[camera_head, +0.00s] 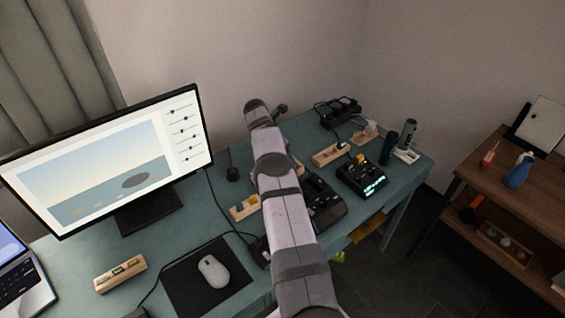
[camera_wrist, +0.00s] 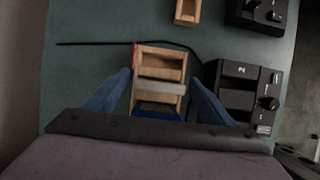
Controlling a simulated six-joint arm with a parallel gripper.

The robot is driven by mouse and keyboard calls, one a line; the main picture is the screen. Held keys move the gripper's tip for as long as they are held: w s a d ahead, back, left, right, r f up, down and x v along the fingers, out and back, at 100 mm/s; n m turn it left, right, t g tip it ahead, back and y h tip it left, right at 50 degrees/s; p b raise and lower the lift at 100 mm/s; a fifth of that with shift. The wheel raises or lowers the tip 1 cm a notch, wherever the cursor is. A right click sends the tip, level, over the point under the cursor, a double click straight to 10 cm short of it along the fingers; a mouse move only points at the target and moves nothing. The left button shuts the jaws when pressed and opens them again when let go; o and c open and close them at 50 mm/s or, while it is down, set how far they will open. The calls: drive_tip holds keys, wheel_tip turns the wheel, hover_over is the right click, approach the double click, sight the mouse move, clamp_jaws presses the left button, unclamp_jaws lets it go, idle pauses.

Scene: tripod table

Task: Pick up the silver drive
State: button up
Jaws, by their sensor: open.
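In the wrist view, a wooden holder (camera_wrist: 176,52) with compartments lies between the two blue fingers of my gripper (camera_wrist: 160,78). A silver-grey bar (camera_wrist: 160,87), which looks like the silver drive, lies across the holder. A dark blue piece (camera_wrist: 157,110) sits in the holder nearer the wrist. My gripper is open, with one finger on each side of the holder and nothing held. I cannot tell whether the fingers touch the holder. In the head view, my arm hides the gripper and the silver drive.
A black device (camera_wrist: 240,98) with knobs stands close right of the holder. Another wooden holder (camera_wrist: 187,10) and device (camera_wrist: 264,14) lie beyond. A dark cable (camera_wrist: 95,44) crosses the table. In the head view, a monitor (camera_head: 120,165), mouse (camera_head: 213,271) and another wooden holder (camera_head: 103,285) are left.

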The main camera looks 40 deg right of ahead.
drive_tip(key=c, duration=1.3)
drive_tip(key=shift+o, duration=0.2)
drive_tip(key=shift+r, duration=0.15)
